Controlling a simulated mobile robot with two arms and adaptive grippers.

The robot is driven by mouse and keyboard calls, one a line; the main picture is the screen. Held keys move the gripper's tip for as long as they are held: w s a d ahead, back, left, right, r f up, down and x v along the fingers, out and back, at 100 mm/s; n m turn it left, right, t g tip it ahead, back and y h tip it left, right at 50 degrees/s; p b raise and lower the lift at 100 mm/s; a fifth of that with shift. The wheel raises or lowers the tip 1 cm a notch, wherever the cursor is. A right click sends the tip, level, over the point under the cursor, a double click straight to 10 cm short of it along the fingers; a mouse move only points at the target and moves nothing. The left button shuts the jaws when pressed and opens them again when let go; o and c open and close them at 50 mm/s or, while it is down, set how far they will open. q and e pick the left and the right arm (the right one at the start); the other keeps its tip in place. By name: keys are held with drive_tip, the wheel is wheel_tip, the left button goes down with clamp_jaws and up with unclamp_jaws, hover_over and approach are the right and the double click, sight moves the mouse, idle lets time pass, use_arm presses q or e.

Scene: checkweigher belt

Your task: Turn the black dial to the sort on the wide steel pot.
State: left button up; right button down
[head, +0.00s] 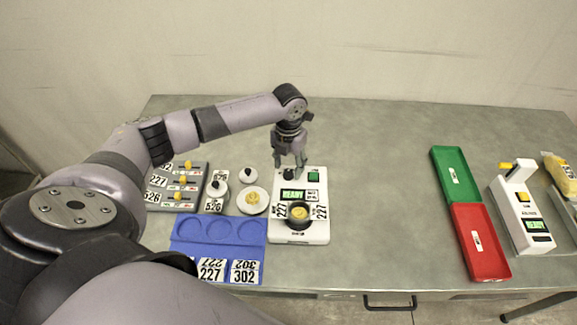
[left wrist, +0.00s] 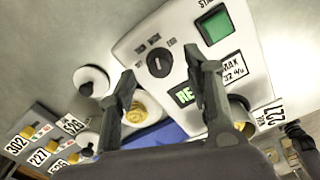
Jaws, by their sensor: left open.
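The black dial (left wrist: 159,63) is a round knob on the top panel of a white checkweigher (head: 319,235). Several short words are printed around it, too small to read surely. My left gripper (head: 289,160) is open above the dial in the head view. In the left wrist view its fingers (left wrist: 163,72) stand either side of the dial, apart from it. The steel pot (head: 299,224) sits on the checkweigher's front part with yellow contents and 227 labels. In the left wrist view a finger partly hides the pot. My right gripper is not in view.
A green button (left wrist: 215,24) and a display reading READY (head: 292,194) are near the dial. Left are lidded pots, a white dish (head: 265,203), a blue tray (head: 255,236) and a grey slider board (head: 199,190). Green (head: 467,187) and red trays (head: 461,211) lie right; the middle right is clear.

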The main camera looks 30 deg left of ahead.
sight(288, 171)
use_arm(q)
wheel_tip(288, 171, up, 10)
idle(0.3)
drive_tip(key=shift+f, duration=0.15)
idle(0.3)
